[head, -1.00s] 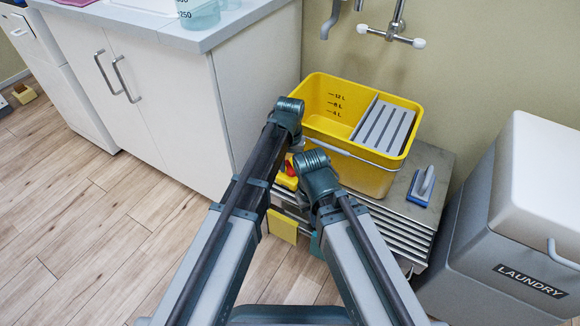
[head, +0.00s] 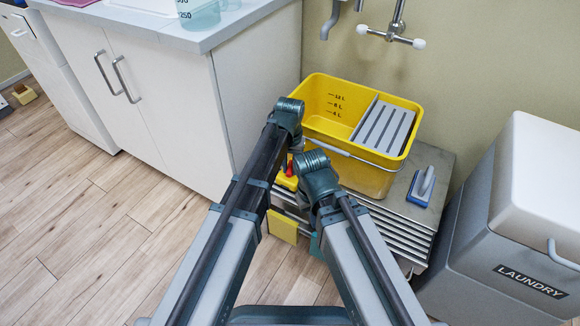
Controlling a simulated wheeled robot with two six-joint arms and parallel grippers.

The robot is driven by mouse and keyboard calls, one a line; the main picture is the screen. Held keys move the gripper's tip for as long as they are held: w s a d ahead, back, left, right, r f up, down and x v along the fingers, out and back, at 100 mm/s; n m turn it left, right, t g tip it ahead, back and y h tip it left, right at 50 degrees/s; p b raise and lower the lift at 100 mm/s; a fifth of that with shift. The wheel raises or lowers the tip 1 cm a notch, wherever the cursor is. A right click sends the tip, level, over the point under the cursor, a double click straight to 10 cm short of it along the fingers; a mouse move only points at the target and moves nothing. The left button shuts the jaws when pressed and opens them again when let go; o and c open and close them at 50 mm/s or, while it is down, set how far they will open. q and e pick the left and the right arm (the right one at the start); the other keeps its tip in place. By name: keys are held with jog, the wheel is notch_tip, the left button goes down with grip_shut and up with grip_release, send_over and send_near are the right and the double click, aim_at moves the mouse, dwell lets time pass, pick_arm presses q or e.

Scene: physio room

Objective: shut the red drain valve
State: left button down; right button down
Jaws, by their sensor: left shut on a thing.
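The red drain valve (head: 290,168) shows as a small red patch at the front left of the yellow bucket (head: 365,178), above a yellow part. My left gripper (head: 295,150) is at the valve, mostly hidden by its own wrist, and is shut on the red valve handle. The handle's exact angle is hard to tell because the arm covers much of it. My right arm's wrist is close beside it on the right; its fingers are hidden.
The bucket stands on a grey slatted cart (head: 412,225) with a blue-and-white brush (head: 421,187) on top. A yellow cloth (head: 283,227) hangs at its front. A white cabinet (head: 180,110) is at left, a laundry bin (head: 510,235) at right. The floor (head: 90,240) at left is clear.

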aim_at(290, 167)
dwell(0.7)
pick_arm(q)
jog(key=c, duration=0.6)
grip_release()
jog(key=shift+c, duration=0.2)
notch_tip(290, 167, up, 14)
jog(key=p, duration=1.4)
jog(key=shift+f, duration=0.1)
jog(key=shift+c, duration=0.4)
jog(key=shift+f+n, duration=0.15)
jog(key=shift+n, duration=1.35)
